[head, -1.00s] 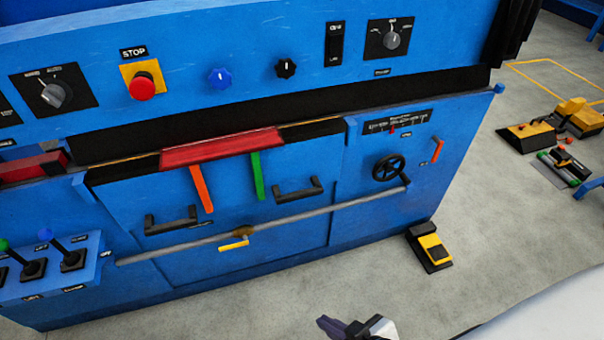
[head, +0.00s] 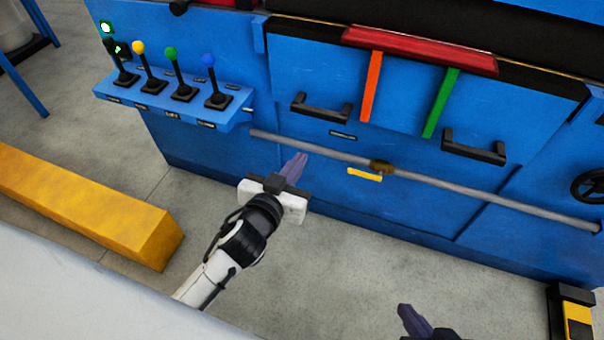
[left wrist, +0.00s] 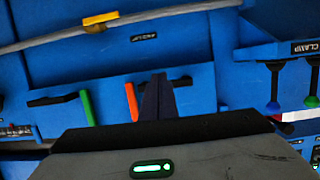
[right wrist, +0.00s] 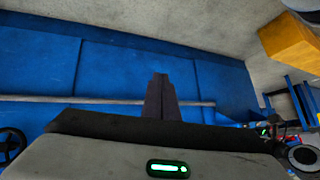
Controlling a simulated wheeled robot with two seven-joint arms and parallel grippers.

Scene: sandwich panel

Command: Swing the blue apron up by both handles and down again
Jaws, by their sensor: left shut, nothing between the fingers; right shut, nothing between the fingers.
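The blue apron (head: 400,125) is a flat panel hanging on the front of the blue machine. It carries two black handles, the left handle (head: 321,108) and the right handle (head: 473,147). In the left wrist view the apron (left wrist: 195,75) shows upside down with both handles. My left gripper (head: 296,166) is shut and empty, in front of and below the left handle, apart from it. My right gripper (head: 408,315) is shut and empty, low over the floor near the bottom edge, well away from the right handle. The right wrist view shows its closed fingers (right wrist: 161,90).
A grey rail (head: 470,188) with a yellow lever (head: 365,174) runs across the front below the handles. A lever shelf (head: 175,97) juts out at left. A yellow beam (head: 85,205) lies on the floor at left. A yellow-black pedal (head: 575,318) is at lower right.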

